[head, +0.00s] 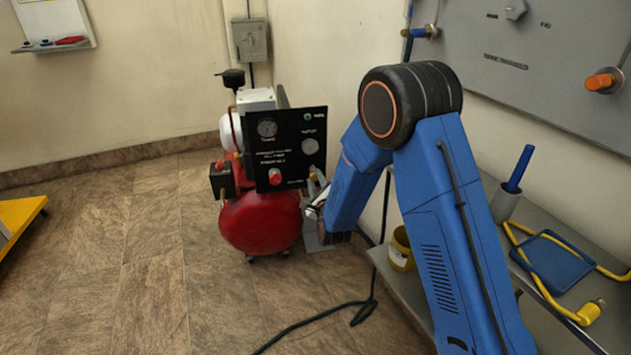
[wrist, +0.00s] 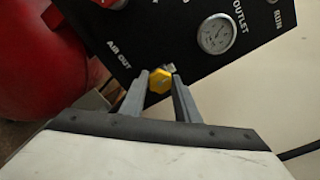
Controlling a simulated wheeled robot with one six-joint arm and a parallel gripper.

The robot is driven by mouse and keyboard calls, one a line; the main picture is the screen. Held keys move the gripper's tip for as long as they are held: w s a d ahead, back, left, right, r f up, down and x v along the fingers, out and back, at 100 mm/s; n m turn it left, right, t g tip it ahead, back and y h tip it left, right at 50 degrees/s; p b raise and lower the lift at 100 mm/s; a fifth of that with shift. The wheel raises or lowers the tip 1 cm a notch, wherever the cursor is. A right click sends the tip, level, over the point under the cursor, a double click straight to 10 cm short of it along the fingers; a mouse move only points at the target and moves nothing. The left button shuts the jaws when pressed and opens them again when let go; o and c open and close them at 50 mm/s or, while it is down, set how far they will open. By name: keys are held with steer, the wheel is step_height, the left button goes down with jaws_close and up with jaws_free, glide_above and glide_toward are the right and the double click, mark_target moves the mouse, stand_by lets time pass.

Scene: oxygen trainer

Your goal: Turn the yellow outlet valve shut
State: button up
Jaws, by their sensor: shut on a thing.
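The yellow outlet valve (wrist: 160,81) is a small yellow knob at the edge of the black panel, near the "AIR OUT" label in the wrist view. My gripper (wrist: 161,88) has one finger on each side of the knob and is shut on it. The black control panel (head: 289,133) faces forward with two gauges and a red knob. The outlet gauge (wrist: 217,34) shows above the valve in the wrist view; its needle is too small to read.
The red compressor tank (head: 262,222) stands on the tiled floor below the panel. A black cable (head: 322,314) lies on the floor. A grey bench at right holds a blue tray (head: 552,262), a yellow hose (head: 537,282) and a yellow tin (head: 402,250).

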steer(key=shift+d+f+m, duration=0.1)
steer(key=shift+m, duration=0.4)
steer(key=o, duration=1)
steer(key=shift+o, duration=0.2)
steer(key=shift+s, duration=0.1)
steer(key=v, duration=1.7)
steer(key=shift+s, duration=0.25)
